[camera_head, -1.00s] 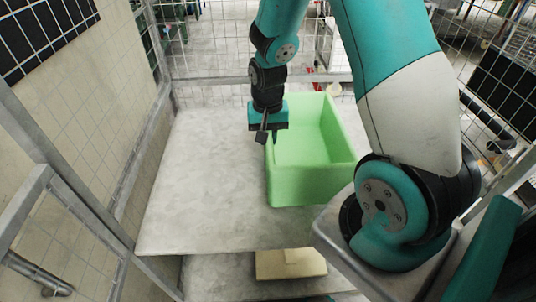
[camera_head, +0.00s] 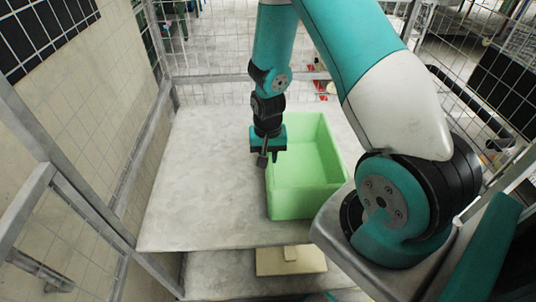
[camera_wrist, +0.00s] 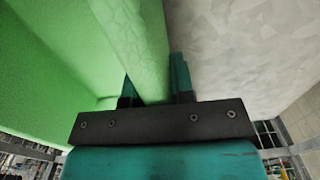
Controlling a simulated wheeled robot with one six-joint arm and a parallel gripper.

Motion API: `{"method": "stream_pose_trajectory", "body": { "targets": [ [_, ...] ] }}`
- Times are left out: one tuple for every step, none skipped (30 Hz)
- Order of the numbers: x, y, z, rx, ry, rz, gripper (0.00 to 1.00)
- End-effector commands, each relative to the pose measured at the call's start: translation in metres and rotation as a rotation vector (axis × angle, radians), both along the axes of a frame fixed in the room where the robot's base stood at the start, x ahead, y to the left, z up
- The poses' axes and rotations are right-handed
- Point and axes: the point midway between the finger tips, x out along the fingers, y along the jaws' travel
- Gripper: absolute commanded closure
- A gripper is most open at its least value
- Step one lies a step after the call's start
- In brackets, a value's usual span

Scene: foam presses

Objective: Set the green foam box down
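The green foam box (camera_head: 305,200) is open-topped and upright over the right part of the grey tabletop (camera_head: 195,180). My gripper (camera_head: 268,160) reaches down at the box's left wall. In the wrist view the fingers (camera_wrist: 156,88) stand on either side of that green wall (camera_wrist: 140,45), shut on it. The box's inside (camera_wrist: 50,60) shows empty on the left of the wrist view. Its underside is hidden, so I cannot tell for sure whether it touches the tabletop.
The tabletop left of the box is clear. A pale yellow block (camera_head: 290,260) lies on a lower shelf below the front edge. Wire mesh fencing (camera_head: 225,50) stands behind, and a tiled wall (camera_head: 75,120) is on the left.

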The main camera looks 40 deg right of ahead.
Motion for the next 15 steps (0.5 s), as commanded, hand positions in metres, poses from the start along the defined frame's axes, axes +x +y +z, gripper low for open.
{"method": "stream_pose_trajectory", "body": {
  "targets": [
    [0.0,0.0,0.0,0.0,0.0,0.0,0.65],
    [0.0,0.0,0.0,0.0,0.0,0.0,0.58],
    [0.0,0.0,0.0,0.0,0.0,0.0,0.58],
    [0.0,0.0,0.0,0.0,0.0,0.0,0.58],
    [0.0,0.0,0.0,0.0,0.0,0.0,0.58],
    [0.0,0.0,0.001,0.0,0.0,0.0,0.58],
    [0.0,0.0,0.001,0.0,0.0,0.0,0.58],
    [0.0,0.0,0.001,0.0,0.0,0.0,0.58],
    [0.0,0.0,0.001,0.0,0.0,0.0,0.58],
    [0.0,0.0,0.001,0.0,0.0,0.0,0.58],
    [0.0,0.0,0.003,0.0,0.0,0.0,0.58],
    [0.0,0.0,0.006,0.0,0.0,0.0,0.58],
    [0.0,0.0,0.006,0.0,-0.001,0.0,0.58],
    [0.001,0.0,0.009,0.0,-0.002,0.0,0.58],
    [0.001,0.0,0.014,-0.001,-0.004,0.0,0.58]
  ]
}}
